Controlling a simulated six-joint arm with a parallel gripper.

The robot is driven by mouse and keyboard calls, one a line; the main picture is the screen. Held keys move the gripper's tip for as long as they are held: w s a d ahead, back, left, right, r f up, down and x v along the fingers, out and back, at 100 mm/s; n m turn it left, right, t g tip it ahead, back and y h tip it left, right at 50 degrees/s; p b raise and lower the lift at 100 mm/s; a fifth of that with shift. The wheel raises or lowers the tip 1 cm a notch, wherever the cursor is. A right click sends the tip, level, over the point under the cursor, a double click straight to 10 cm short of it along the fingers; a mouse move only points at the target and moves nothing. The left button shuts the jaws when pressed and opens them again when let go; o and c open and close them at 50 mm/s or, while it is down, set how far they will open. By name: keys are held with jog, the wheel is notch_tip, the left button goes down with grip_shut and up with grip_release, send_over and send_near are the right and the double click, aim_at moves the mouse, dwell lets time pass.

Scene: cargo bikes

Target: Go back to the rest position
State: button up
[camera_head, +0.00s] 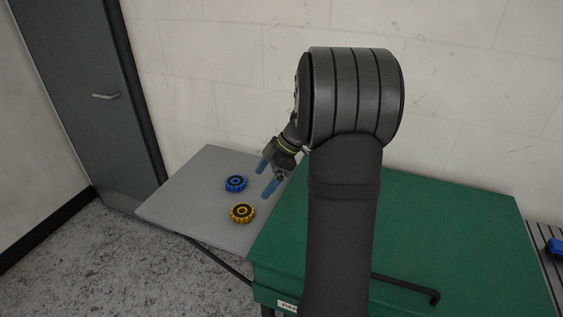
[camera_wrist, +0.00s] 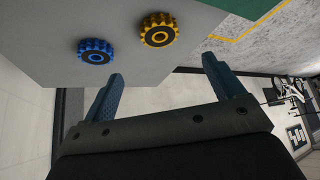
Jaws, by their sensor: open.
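My gripper (camera_head: 267,177) is open, with its two blue fingers apart and nothing between them. In the head view it hangs over the right part of a grey table, beside the green box. In the wrist view the fingers of my gripper (camera_wrist: 165,82) point towards two toothed wheels. A blue wheel (camera_head: 236,183) and a yellow wheel (camera_head: 242,213) lie flat and apart on the grey table (camera_head: 190,172). The wrist view also shows the blue wheel (camera_wrist: 95,51) and the yellow wheel (camera_wrist: 158,30), both clear of the fingers. My arm hides part of the green box.
The green box (camera_head: 450,225) stands right of the grey table, with a black bent handle (camera_head: 410,288) near its front. A blue object (camera_head: 554,246) sits at the far right edge. A white wall (camera_head: 220,70) and a grey door (camera_head: 80,80) stand behind.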

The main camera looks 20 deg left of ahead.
aim_at(241, 210)
jog(key=x, duration=1.1)
jog(key=shift+s+a+f, duration=0.1)
jog(key=shift+f, duration=0.1)
jog(key=shift+a, duration=0.2)
jog(key=shift+r, duration=1.75)
jog(key=shift+d+f, duration=0.1)
